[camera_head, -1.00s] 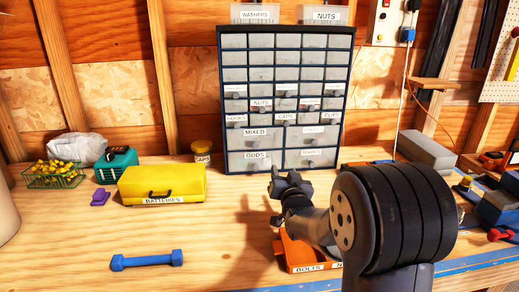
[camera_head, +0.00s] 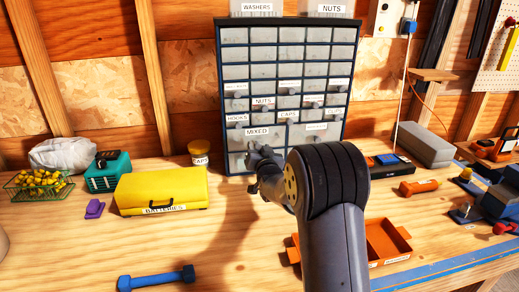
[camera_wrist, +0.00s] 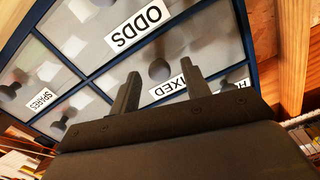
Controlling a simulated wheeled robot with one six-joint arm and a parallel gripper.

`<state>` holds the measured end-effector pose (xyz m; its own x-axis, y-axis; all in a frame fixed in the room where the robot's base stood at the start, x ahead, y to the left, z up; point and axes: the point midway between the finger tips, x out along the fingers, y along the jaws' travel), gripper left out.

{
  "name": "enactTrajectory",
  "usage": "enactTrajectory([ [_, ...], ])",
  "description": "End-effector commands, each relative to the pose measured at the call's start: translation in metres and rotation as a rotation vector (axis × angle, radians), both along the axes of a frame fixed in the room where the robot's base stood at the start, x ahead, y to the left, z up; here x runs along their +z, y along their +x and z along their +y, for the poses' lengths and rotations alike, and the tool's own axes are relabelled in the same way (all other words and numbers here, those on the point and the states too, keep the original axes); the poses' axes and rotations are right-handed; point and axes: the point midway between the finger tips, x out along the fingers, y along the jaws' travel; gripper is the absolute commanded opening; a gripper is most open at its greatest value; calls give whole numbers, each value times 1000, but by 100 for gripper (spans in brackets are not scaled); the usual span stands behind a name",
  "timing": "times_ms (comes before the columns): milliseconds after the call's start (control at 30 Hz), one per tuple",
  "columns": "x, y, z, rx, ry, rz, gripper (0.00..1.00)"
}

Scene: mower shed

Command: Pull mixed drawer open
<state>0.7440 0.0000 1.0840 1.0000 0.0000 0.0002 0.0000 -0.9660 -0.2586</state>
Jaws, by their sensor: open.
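The mixed drawer (camera_head: 236,142) is a translucent front with a white MIXED label, at the left of the dark blue cabinet's large lower drawers. It looks flush with the cabinet. My gripper (camera_head: 256,149) is just in front of it and hides part of it and the ODDS drawer below. In the wrist view, which is upside down, the mixed drawer's dark round knob (camera_wrist: 159,70) appears between the two fingers of my gripper (camera_wrist: 161,73). The fingers are apart, with a gap on each side of the knob. The right finger covers part of the MIXED label (camera_wrist: 168,88).
A yellow batteries case (camera_head: 160,190), a teal box (camera_head: 107,172) and a yellow-lidded caps jar (camera_head: 199,154) stand left of my arm. A blue dumbbell (camera_head: 155,279) lies in front. Bare bench shows at centre left.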

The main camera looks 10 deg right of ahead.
Motion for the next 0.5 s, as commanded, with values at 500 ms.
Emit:
enactTrajectory([
  [500,0,0,0,0,0,0,7],
])
